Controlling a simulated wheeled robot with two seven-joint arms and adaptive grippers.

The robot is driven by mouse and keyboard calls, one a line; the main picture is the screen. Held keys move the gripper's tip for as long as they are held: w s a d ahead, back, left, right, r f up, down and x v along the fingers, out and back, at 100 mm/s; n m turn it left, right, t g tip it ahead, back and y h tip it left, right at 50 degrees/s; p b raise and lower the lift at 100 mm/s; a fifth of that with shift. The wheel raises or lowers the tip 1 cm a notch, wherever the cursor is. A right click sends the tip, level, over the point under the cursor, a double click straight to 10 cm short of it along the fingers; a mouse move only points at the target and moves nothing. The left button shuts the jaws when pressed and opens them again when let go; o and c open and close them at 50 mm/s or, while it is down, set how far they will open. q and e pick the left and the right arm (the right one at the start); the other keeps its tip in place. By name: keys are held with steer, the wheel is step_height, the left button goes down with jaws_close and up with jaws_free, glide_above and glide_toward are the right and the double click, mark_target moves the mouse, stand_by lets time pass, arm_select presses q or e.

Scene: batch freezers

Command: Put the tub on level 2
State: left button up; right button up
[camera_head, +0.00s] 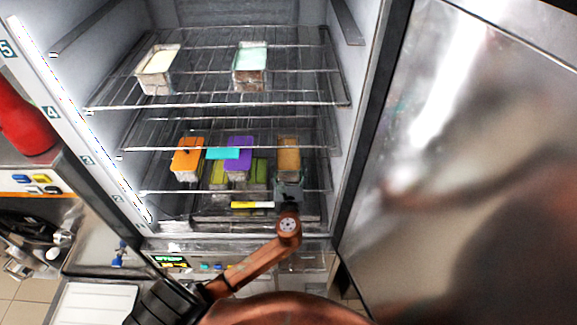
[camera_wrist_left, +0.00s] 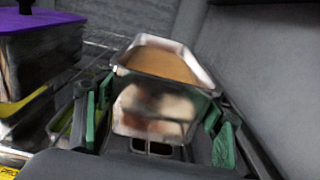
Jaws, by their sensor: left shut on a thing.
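The tub (camera_head: 288,152) is a small metal box with tan-brown contents, inside the freezer at the right of the lower racks. My left gripper (camera_head: 288,188) reaches in from the front and is shut on the tub. In the left wrist view the tub (camera_wrist_left: 155,112) stands about upright between the green finger pads, one on each side. The number 2 label (camera_head: 118,198) is on the left door frame, near the low wire rack (camera_head: 165,190). I cannot tell whether the tub's base touches a rack. My right gripper is not in view.
An orange-lidded tub (camera_head: 187,148), a purple-lidded tub (camera_head: 240,148) and yellow-green tubs (camera_head: 258,172) stand left of the held tub. The upper rack (camera_head: 205,101) carries a cream tub (camera_head: 158,62) and a mint tub (camera_head: 250,58). The freezer's right wall is close to my gripper.

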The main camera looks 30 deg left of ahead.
arm_select(q)
steer(key=o, duration=2.1)
steer(key=shift+f, duration=0.1)
steer(key=shift+s+d, duration=0.15)
steer(key=b+v, duration=0.2)
steer(key=v, duration=0.9)
steer(key=shift+s+d, duration=0.25)
steer(key=shift+s, duration=0.1)
